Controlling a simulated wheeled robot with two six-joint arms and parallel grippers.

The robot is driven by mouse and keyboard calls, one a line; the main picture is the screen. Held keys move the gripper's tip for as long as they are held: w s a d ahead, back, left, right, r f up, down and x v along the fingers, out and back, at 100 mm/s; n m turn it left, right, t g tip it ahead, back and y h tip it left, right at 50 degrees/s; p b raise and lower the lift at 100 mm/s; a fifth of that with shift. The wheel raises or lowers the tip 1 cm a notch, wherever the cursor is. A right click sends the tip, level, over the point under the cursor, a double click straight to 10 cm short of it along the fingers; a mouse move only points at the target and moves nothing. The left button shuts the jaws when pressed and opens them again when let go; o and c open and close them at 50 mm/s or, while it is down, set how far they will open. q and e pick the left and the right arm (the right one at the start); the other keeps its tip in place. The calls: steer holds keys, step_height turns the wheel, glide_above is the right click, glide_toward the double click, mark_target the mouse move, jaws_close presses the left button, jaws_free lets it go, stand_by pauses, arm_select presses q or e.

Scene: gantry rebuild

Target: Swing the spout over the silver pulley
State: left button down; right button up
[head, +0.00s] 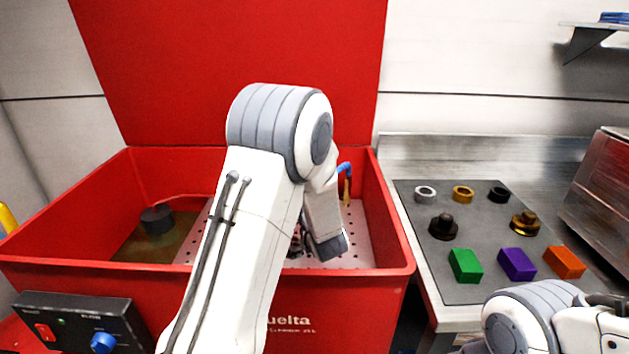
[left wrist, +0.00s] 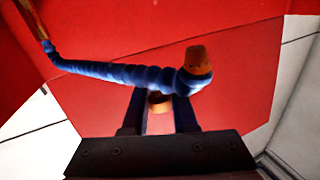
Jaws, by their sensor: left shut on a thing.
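The spout is a blue segmented hose (left wrist: 120,72) with an orange-brown end (left wrist: 198,62). It runs from a brass-coloured stem at the upper left of the left wrist view. In the head view a short blue piece (head: 344,167) shows above the brass stem (head: 347,188), right of my arm. My left gripper (left wrist: 160,108) is shut on the spout, with a small orange-brown part between its dark fingers; my arm hides it in the head view. I cannot make out a silver pulley in the basin; my arm covers its middle. My right gripper is out of view.
The red basin (head: 393,235) has a raised lid (head: 230,60) and a perforated floor (head: 357,235). A dark cylinder (head: 157,220) stands at left. On the right mat (head: 480,225) are a silver ring (head: 425,201), other rings, stepped parts and coloured blocks. A control box (head: 80,322) sits front left.

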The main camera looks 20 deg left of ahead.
arm_select(q)
steer(key=shift+s, duration=0.1)
stand_by(0.3)
steer(key=c, duration=0.7)
jaws_free()
steer(key=shift+r, duration=0.15)
steer(key=s+d+r+p, duration=0.1)
steer(key=d+r+p, duration=0.1)
steer(key=d+r, duration=0.8)
steer(key=shift+s+d+r, duration=0.2)
steer(key=shift+d+r, duration=0.15)
steer(key=shift+d, duration=0.5)
steer(key=shift+r, duration=0.1)
